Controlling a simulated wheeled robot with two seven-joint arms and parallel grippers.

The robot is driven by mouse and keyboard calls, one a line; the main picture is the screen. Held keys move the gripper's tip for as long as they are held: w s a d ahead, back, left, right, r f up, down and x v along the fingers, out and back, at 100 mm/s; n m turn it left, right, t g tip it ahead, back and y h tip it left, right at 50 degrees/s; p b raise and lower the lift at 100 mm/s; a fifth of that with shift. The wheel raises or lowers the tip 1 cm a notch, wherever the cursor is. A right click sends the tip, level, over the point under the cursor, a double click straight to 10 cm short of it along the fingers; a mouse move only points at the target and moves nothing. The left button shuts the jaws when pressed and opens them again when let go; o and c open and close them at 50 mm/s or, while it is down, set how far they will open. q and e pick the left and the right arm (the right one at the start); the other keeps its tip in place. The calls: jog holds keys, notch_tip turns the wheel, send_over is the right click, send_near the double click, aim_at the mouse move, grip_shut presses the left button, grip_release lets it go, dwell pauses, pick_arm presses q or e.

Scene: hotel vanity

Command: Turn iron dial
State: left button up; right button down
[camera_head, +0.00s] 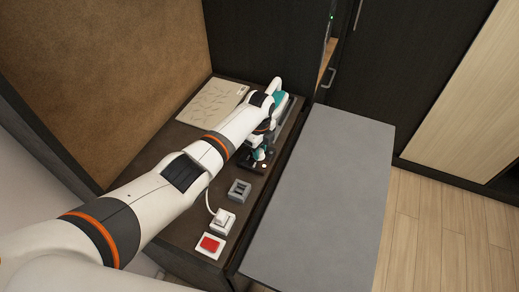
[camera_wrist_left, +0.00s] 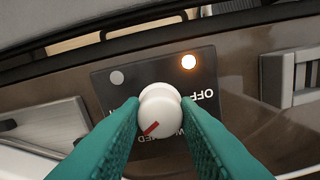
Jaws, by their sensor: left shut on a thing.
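The dial (camera_wrist_left: 160,106) is a round white knob with a red pointer mark, on a black panel (camera_wrist_left: 118,95) in the left wrist view. The red mark points to the lower left of that view, near partly hidden lettering. "OFF" shows upside down at the panel's right. An orange lamp (camera_wrist_left: 188,62) is lit; a grey lamp (camera_wrist_left: 116,77) is unlit. My left gripper (camera_wrist_left: 158,112) has its teal fingers on both sides of the dial, shut on it. In the head view my left gripper (camera_head: 259,152) is over the black panel. My right gripper is out of view.
A teal and white iron (camera_head: 281,98) stands behind my arm, partly hidden. A grey switch block (camera_head: 239,189), a white socket with a cord (camera_head: 222,221) and a red switch (camera_head: 210,244) line the brown counter. A patterned sheet (camera_head: 213,101) lies at the back.

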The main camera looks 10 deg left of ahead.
pick_arm(q)
jog(key=m+b, duration=0.1)
jog(key=m, duration=0.4)
jog(key=shift+w, duration=0.1)
jog(key=shift+r+m, duration=0.1)
jog(key=shift+m, duration=0.7)
jog(key=o, duration=1)
notch_tip(320, 180, up, 12)
jog(key=b, duration=0.2)
jog(key=shift+b, duration=0.3)
